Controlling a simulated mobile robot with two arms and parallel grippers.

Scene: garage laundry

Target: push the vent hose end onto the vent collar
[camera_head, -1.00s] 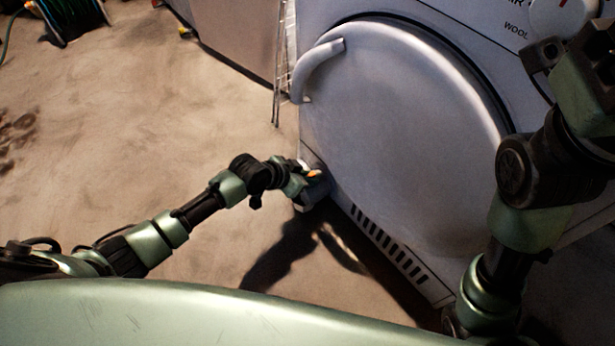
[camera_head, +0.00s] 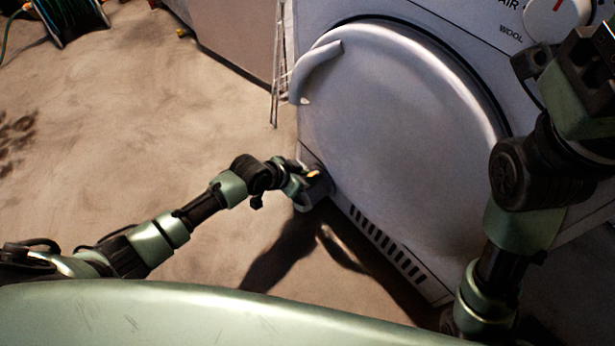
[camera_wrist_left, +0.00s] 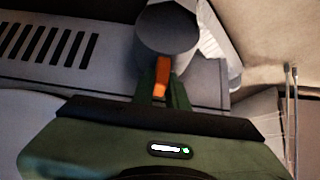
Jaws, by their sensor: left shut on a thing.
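My left gripper (camera_head: 312,178) is low at the left front corner of the white machine. In the left wrist view its fingers (camera_wrist_left: 163,88) are shut on an orange tab by a grey round cuff, which I take as the vent hose end (camera_wrist_left: 168,30). White ribbed hose (camera_wrist_left: 212,40) shows beside the cuff. In the head view the grey cuff (camera_head: 308,200) is small and partly behind the gripper. I cannot make out the vent collar separately, nor whether the cuff is on it. My right gripper (camera_head: 592,65) is at the upper right, its jaws unclear.
The machine's large round door (camera_head: 410,130) is closed, with a curved handle (camera_head: 318,68) at its left. A slotted grille (camera_head: 385,243) is below. A wire rack (camera_head: 279,70) stands left of the machine. A cable reel (camera_head: 72,15) is far left.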

